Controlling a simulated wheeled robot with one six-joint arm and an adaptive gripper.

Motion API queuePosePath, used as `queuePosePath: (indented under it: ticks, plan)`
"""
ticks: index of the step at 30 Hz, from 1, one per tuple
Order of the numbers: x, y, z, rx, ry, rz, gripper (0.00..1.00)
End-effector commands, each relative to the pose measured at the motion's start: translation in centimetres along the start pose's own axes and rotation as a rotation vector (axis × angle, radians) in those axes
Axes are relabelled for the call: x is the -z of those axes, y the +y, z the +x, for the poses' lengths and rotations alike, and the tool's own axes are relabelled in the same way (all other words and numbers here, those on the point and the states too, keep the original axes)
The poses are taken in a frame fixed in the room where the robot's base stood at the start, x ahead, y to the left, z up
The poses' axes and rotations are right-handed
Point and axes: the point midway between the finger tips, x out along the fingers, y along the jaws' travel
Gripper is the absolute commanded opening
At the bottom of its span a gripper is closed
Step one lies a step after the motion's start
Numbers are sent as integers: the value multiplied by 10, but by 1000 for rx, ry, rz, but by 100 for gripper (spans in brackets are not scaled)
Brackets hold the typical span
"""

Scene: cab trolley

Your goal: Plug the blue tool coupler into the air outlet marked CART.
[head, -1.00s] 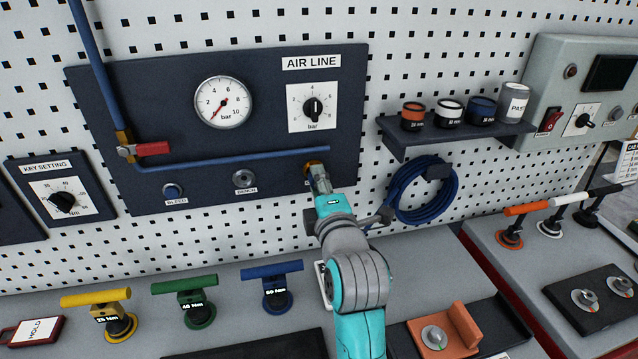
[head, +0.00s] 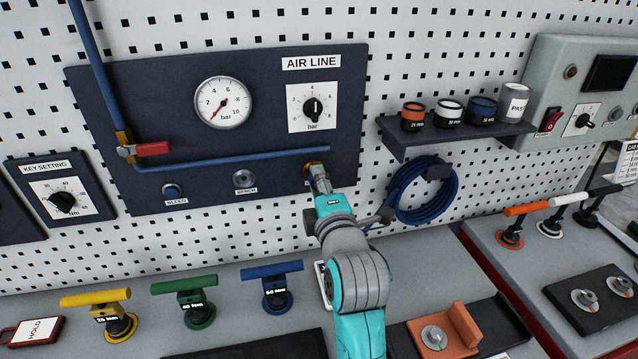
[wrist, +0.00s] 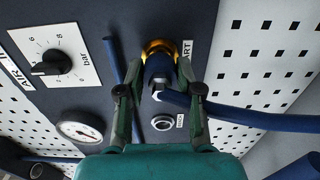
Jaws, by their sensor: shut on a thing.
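The blue tool coupler (wrist: 160,72) is between the fingers of my gripper (wrist: 160,92) in the wrist view, with its blue hose (wrist: 235,115) running off to the right. The coupler's front end meets the brass ring of an air outlet (wrist: 157,47); the label beside it, partly covered, ends in "ART". Whether the coupler is fully seated in it cannot be told. In the head view my gripper (head: 321,180) is at the lower right of the AIR LINE panel (head: 220,100), in front of the brass outlet (head: 311,166), and hides the coupler.
The BENCH outlet (head: 244,178) and BLEED button (head: 173,191) are left of my gripper. A coiled blue hose (head: 452,190) hangs on the pegboard to the right, under a shelf (head: 400,146) of small pots. Coloured T-handled tools (head: 274,285) stand on the bench below.

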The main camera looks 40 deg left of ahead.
Motion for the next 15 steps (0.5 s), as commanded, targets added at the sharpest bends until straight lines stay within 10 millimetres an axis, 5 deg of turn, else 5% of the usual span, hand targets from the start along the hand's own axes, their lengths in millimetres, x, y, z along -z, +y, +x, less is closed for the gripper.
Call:
queuePosePath:
  ticks: [15]
  plan:
    - [0, 0, 6, -1, 0, 0, 0]
